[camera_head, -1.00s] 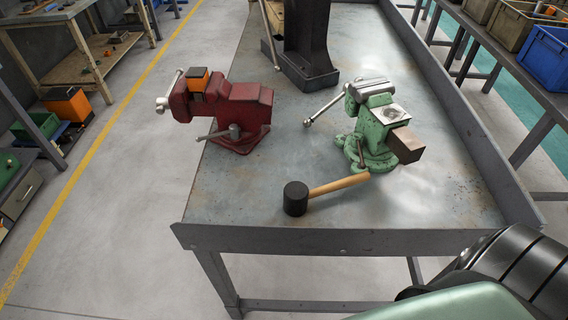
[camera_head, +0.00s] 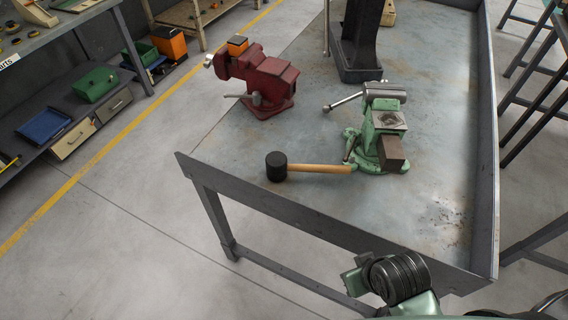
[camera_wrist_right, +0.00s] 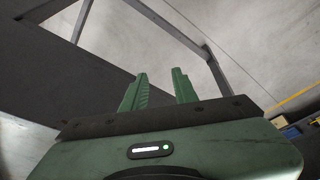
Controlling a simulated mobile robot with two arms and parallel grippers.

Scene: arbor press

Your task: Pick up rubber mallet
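The rubber mallet lies on the metal workbench (camera_head: 235,160) near its front edge, with a black head (camera_head: 276,167) at the left. Its wooden handle (camera_head: 322,168) points right, its end close to the base of the green vise (camera_head: 384,130). My right gripper (camera_head: 352,277) is in front of the bench, below and right of the mallet, apart from it. In the right wrist view, the green fingers of my right gripper (camera_wrist_right: 159,72) are spread and empty. The mallet does not show in that view. My left gripper is not in view.
A red vise (camera_head: 268,82) stands at the bench's left edge. A dark press column (camera_head: 358,40) stands at the back. The bench has a raised rim (camera_head: 487,130) on the right and a front lip (camera_head: 300,212). The bench surface left of the mallet is clear.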

